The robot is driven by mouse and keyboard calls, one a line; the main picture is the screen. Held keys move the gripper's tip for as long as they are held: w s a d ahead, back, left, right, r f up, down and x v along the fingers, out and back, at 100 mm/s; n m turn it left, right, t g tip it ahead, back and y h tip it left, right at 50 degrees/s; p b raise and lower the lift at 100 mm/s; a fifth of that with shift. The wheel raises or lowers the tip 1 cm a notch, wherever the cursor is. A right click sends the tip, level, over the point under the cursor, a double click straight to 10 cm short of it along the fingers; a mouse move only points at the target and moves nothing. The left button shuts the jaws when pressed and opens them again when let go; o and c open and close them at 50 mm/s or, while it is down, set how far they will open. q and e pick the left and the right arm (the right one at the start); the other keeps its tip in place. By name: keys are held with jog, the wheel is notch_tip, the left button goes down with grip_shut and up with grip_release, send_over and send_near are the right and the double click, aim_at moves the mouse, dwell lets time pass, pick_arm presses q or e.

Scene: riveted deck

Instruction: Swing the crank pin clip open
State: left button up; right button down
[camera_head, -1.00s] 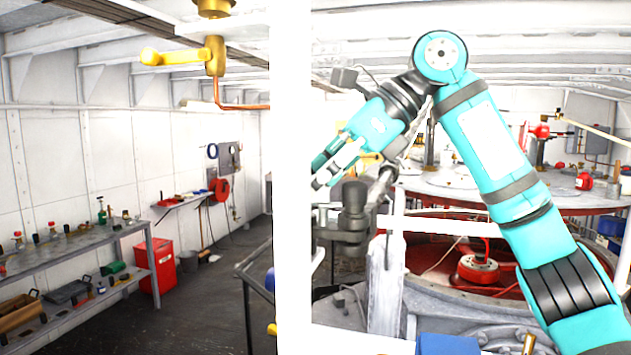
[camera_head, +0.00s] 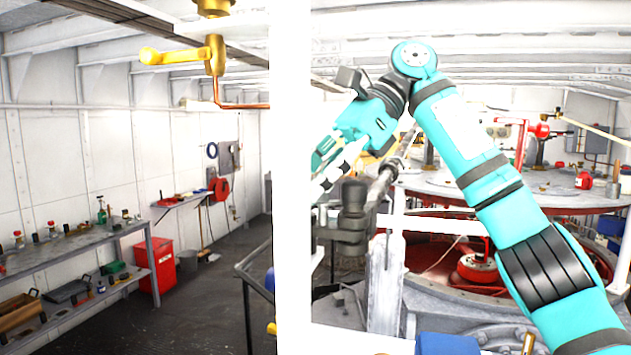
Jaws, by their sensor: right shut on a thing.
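My right gripper (camera_head: 328,168) is at the left edge of the right-hand opening, beside the white post. Its teal and white fingers point down and left, and their tips run to the post's edge, where they are partly hidden. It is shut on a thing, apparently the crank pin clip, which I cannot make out. A dark grey crank fitting (camera_head: 353,208) with a round top stands just below the gripper. A grey shaft (camera_head: 385,177) runs up and right from it, under my right arm. My left gripper is not in view.
A white post (camera_head: 292,180) blocks the middle of the view. A yellow valve handle (camera_head: 175,56) hangs at upper left. A workbench (camera_head: 80,245) and a red bin (camera_head: 158,267) stand at left. The floor between is clear.

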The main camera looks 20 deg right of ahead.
jog(key=shift+s+n+g, duration=0.1)
jog(key=shift+n+g, duration=0.6)
jog(key=shift+n, duration=0.2)
jog(key=c, duration=1.8)
grip_release()
jog(key=shift+o, duration=0.2)
